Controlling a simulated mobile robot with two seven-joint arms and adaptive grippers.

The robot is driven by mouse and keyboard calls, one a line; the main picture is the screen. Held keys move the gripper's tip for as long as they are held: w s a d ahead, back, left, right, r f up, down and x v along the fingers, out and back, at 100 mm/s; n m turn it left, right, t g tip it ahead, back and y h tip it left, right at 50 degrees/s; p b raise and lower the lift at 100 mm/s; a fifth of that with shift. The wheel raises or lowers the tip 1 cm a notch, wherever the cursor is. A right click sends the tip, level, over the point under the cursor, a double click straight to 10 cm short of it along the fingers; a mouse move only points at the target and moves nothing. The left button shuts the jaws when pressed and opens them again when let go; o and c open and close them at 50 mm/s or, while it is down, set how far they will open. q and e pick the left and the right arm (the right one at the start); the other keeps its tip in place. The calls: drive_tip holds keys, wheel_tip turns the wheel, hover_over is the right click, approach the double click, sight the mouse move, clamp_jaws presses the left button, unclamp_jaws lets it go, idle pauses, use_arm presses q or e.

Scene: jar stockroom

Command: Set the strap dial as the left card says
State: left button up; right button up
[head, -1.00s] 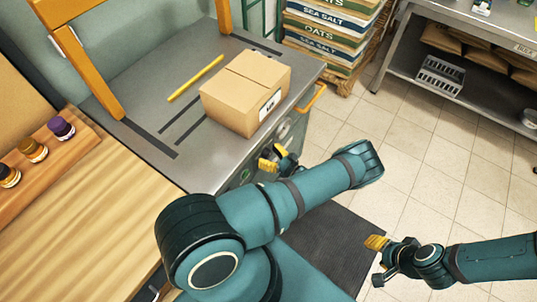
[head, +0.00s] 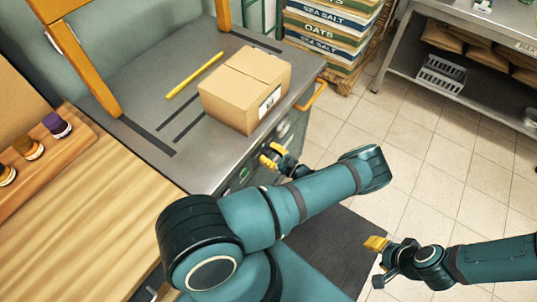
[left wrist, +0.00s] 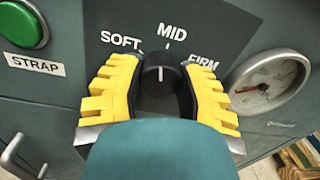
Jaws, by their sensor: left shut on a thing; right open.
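The strap dial (left wrist: 160,75) is a black knob on a dark green panel, below the words SOFT, MID and FIRM. Its white pointer line is nearly upright, close to the MID tick. My left gripper (left wrist: 160,92) is shut on the knob, one yellow finger on each side; in the head view the same gripper (head: 273,157) is at the machine's front, below the carton. The head view does not show the dial's marks clearly. My right gripper (head: 376,262) is open and empty above the floor at the right. I see no card in either view.
A green button (left wrist: 22,25) labelled STRAP is left of the dial and a round gauge (left wrist: 270,80) right of it. A cardboard carton (head: 246,90) and a yellow stick (head: 194,76) lie on the grey machine top (head: 150,95). Sacks (head: 330,30) stand behind.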

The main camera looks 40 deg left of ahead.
use_arm(q)
drive_tip(key=n+b, duration=0.1)
drive_tip(key=n, duration=0.3)
drive_tip(key=shift+f+n+b, duration=0.1)
drive_tip(key=shift+n+b, duration=0.2)
drive_tip(key=shift+b, duration=0.1)
drive_tip(key=shift+n+b, duration=0.55)
drive_tip(key=shift+n, duration=1.35)
drive_tip(key=o, duration=1.2)
drive_tip(key=shift+o, duration=0.2)
drive_tip(key=shift+d, duration=0.1)
drive_tip(key=w+d, duration=0.1)
drive_tip(key=d, duration=1)
drive_tip(key=shift+d+f, duration=0.2)
drive_tip(key=shift+d, duration=0.2)
